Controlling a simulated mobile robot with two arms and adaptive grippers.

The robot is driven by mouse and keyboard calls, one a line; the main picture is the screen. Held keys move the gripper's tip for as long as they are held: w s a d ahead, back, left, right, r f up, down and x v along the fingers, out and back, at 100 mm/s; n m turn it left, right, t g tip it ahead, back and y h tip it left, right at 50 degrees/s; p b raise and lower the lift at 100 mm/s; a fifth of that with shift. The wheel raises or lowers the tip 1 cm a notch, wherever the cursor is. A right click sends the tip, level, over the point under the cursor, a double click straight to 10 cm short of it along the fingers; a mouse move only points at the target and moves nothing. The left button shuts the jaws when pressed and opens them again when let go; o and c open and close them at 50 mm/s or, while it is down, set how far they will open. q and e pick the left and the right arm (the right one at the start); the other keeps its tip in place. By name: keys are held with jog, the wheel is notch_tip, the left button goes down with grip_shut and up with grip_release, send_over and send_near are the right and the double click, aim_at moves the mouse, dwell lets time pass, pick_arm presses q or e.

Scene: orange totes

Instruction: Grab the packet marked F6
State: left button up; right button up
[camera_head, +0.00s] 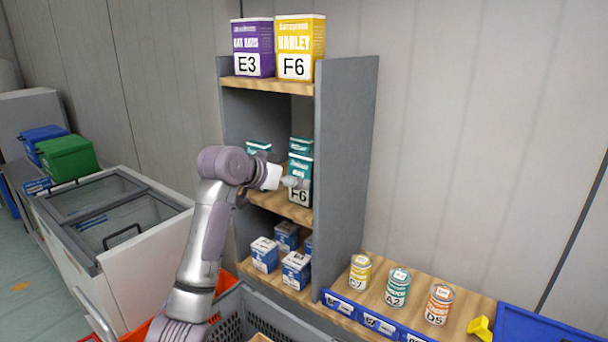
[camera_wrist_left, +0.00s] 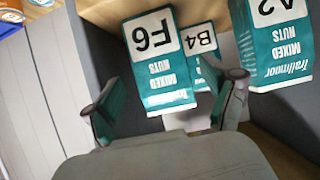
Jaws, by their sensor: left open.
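A teal packet marked F6 (camera_head: 300,170), labelled Mixed Nuts, stands on the middle shelf; my gripper partly hides it in the head view. In the left wrist view it appears upside down (camera_wrist_left: 158,70), ahead of the gripper and between the lines of its fingers. My left gripper (camera_head: 288,183) is open at the front of that shelf, close to the packet; its fingers also show in the wrist view (camera_wrist_left: 168,100). I cannot tell whether they touch it. A yellow box also marked F6 (camera_head: 297,45) stands on the top shelf. My right gripper is not in view.
Teal packets marked B4 (camera_wrist_left: 204,55) and A2 (camera_wrist_left: 277,45) stand near the F6 packet. A grey upright panel (camera_head: 345,150) closes the shelf's right side. Blue-white boxes (camera_head: 295,270) fill the shelf below; several cans (camera_head: 398,288) stand at the right.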

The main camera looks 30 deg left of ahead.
pick_arm(q)
jog(key=shift+w+d+f, duration=0.15)
jog(key=shift+w+f, duration=0.15)
jog(key=shift+w, duration=0.3)
jog(key=shift+w+f, duration=0.2)
jog(key=shift+w, duration=0.1)
jog(key=shift+w+d+f+p, duration=0.2)
jog(key=shift+w+p, duration=0.3)
jog(key=shift+p, duration=0.4)
jog(key=p+x, duration=0.2)
jog(key=x, duration=0.1)
jog(key=shift+f, duration=0.15)
jog(key=shift+w+d+f, duration=0.1)
jog(key=shift+w+f, duration=0.2)
jog(key=shift+w, duration=0.1)
jog(key=shift+s, duration=0.1)
jog(key=c, duration=1)
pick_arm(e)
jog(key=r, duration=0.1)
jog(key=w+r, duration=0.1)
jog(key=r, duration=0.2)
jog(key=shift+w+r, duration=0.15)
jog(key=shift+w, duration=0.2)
pick_arm(q)
jog(key=shift+r, duration=0.1)
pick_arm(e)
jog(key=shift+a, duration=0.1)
